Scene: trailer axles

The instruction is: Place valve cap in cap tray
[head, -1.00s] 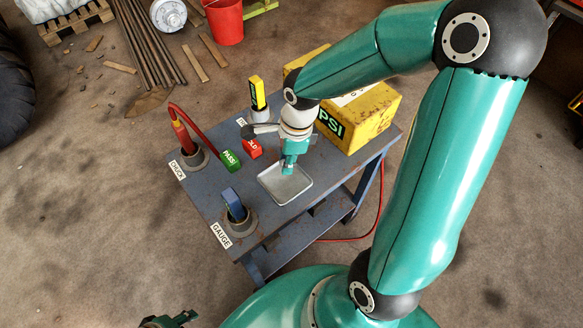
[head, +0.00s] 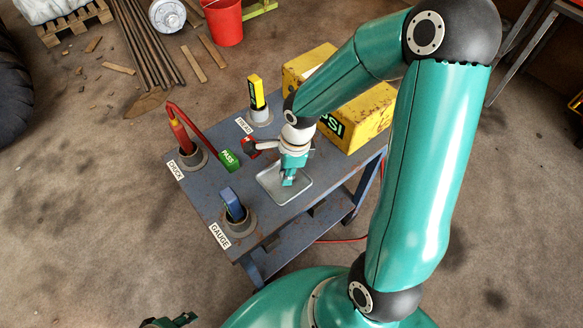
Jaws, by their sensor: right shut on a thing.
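The cap tray (head: 284,198) is a shallow, pale metal tray near the front right edge of the blue-grey cart top. My right gripper (head: 289,180) points down over the tray, low and close to its floor, and covers its back part. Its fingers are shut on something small. The valve cap itself is hidden by the fingers, so I cannot make out its shape or whether it touches the tray. A small dark green part at the bottom edge (head: 168,321) looks like my left gripper, mostly cut off.
On the cart (head: 215,195) stand a blue gauge (head: 233,203), a red chuck with hose (head: 182,135), a yellow tool (head: 257,95) in a holder, a green PASS block (head: 229,161) and a red block, partly hidden. A yellow PSI box (head: 370,115) stands behind my right arm.

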